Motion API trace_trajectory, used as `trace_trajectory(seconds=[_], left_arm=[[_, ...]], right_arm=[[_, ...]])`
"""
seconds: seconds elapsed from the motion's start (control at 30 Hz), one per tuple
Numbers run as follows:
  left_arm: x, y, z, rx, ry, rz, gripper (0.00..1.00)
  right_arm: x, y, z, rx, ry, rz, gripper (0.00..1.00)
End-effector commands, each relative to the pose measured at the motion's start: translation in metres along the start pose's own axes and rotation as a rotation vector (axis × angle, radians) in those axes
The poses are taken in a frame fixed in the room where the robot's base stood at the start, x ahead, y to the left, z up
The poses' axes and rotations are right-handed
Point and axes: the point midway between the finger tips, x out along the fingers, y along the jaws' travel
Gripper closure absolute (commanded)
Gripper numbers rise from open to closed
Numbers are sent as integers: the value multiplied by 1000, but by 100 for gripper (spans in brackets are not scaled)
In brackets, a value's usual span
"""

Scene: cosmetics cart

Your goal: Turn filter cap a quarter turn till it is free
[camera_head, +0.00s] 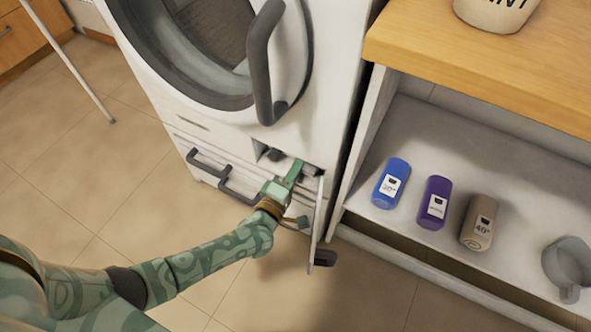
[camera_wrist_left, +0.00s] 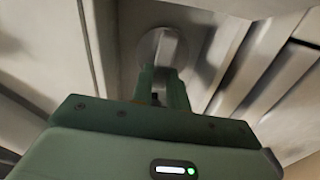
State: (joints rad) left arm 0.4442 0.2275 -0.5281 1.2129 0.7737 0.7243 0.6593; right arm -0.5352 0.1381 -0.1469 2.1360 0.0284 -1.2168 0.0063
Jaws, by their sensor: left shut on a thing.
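The filter cap (camera_wrist_left: 172,46) is a round grey disc inside the recess at the bottom of the white washing machine (camera_head: 345,60). My left gripper (camera_head: 294,168) reaches into this recess from the left. In the left wrist view my left gripper (camera_wrist_left: 160,80) is shut on the cap, with its green fingers close together at the cap's middle. The fingers hide part of the cap, and its exact turn is hard to tell. In the head view the arm and recess edge hide most of it. My right gripper is in neither view.
An open flap (camera_head: 318,225) stands out at the right of the recess. Dark handles (camera_head: 238,188) sit low on the machine's front, left of my gripper. A shelf (camera_head: 400,140) at the right holds blue, purple and beige bottles and a grey jug (camera_head: 568,262). The floor in front is clear.

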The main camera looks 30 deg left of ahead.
Motion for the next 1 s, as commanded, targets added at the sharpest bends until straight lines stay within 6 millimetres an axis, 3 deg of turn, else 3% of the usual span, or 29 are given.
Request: trace_trajectory(seconds=[0.43, 0.47, 0.53, 0.83, 1.0], left_arm=[[-1, -2, -1, -9, 1, -3, 100], [-1, -2, -1, -8, 1, -3, 78], [-1, -2, -1, -8, 1, -3, 62], [-2, 0, 0, -8, 0, -1, 62], [-22, 3, 0, -7, 0, 0, 62]], right_arm=[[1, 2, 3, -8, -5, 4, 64], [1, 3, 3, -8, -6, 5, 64], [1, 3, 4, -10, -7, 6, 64], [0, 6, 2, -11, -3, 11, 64], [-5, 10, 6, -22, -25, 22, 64]])
